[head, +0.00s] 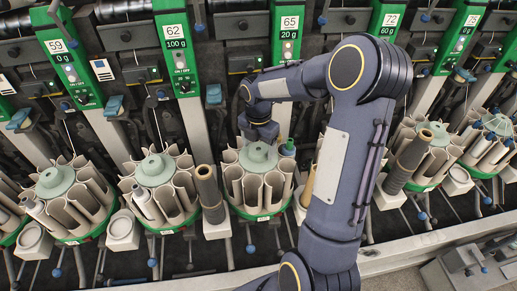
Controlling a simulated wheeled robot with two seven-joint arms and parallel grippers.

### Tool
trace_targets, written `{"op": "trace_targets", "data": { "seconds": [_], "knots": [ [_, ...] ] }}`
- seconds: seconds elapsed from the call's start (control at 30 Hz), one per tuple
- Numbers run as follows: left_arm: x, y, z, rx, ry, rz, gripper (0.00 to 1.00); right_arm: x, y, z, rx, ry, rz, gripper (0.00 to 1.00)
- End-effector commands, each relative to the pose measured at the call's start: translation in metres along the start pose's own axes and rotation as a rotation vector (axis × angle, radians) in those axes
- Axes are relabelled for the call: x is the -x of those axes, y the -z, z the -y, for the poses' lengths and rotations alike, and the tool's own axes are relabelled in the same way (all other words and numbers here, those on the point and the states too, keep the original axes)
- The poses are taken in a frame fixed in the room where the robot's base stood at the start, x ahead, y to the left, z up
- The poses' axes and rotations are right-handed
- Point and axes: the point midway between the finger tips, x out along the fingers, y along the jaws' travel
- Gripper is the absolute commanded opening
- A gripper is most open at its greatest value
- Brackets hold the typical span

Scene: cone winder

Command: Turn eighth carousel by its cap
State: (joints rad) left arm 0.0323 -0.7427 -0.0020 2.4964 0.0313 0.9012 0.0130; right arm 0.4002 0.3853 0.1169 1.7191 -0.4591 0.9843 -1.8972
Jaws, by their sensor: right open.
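The carousel (250,212) under the "65 / 20 g" panel is a green-rimmed ring of several beige pockets. Its pale green cap (257,157) sits on top in the middle. My right gripper (260,139) points down just above and behind this cap. It is open, with nothing seen between its fingers. The fingertips are small and dark, so I cannot tell whether they touch the cap. No carousel number shows, so the picture does not confirm which is the eighth. My left gripper is not in view.
Similar carousels stand to the left with caps (156,169) and (54,181), and others to the right (425,150). Brown tapered tubes (209,193) stand between them. Green panels (177,45) line the back. My right arm covers the area right of the middle carousel.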

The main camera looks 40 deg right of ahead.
Motion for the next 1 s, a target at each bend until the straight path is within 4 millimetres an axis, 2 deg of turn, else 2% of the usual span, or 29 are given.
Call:
{"op": "trace_targets", "data": {
  "seconds": [0.2, 0.4, 1.0],
  "knots": [
    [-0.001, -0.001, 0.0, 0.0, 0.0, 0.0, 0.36, 0.039, -0.001, 0.0, -0.002, -0.004, 0.003, 0.76],
    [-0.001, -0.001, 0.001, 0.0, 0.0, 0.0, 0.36, 0.058, 0.0, 0.0, 0.0, -0.002, 0.001, 0.76],
    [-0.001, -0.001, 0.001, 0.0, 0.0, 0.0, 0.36, 0.06, 0.0, 0.0, -0.006, -0.003, 0.001, 0.76]
  ]
}}
